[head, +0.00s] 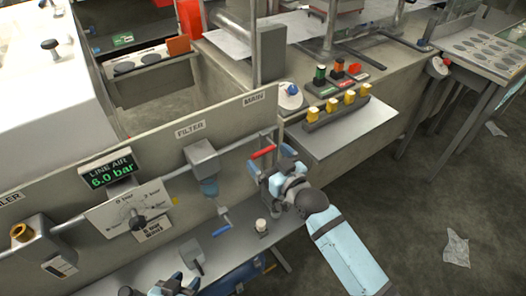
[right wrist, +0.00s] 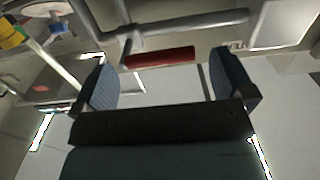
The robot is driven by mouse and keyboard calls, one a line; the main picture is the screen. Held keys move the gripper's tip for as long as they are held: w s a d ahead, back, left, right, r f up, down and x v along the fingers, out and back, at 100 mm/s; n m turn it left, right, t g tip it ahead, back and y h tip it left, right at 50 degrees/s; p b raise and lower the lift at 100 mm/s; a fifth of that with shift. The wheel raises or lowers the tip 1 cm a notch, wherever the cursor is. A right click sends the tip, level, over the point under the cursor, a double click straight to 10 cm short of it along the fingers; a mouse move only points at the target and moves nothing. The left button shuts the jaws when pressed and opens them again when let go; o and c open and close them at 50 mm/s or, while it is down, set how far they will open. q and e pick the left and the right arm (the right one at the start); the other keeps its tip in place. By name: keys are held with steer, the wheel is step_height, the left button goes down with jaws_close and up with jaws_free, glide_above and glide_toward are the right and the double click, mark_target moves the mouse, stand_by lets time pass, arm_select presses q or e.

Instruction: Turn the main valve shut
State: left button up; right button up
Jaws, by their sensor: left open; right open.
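The main valve's red lever handle (head: 263,152) is on the pipe along the panel, below the MAIN label (head: 254,98). In the right wrist view the red handle (right wrist: 160,58) lies roughly parallel to the grey pipe (right wrist: 190,26). My right gripper (head: 270,167) is open, close in front of the handle. In the right wrist view its two fingers (right wrist: 162,76) stand apart, one on each side of the handle's ends, with nothing visibly held. My left gripper (head: 177,284) is partly in view at the bottom edge, away from the valve.
A LINE AIR display (head: 110,172) reads 6.0 bar. A filter unit (head: 202,158) and a blue lever (head: 221,230) are left of the valve. A small pale cylinder (head: 261,225) stands on the shelf below.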

mark_target(263, 150)
arm_select(q)
steer(key=shift+w+d, duration=0.1)
steer(key=shift+d, duration=0.1)
arm_select(e)
steer(key=shift+x, duration=1.6)
arm_select(q)
steer(key=shift+d+r, duration=0.1)
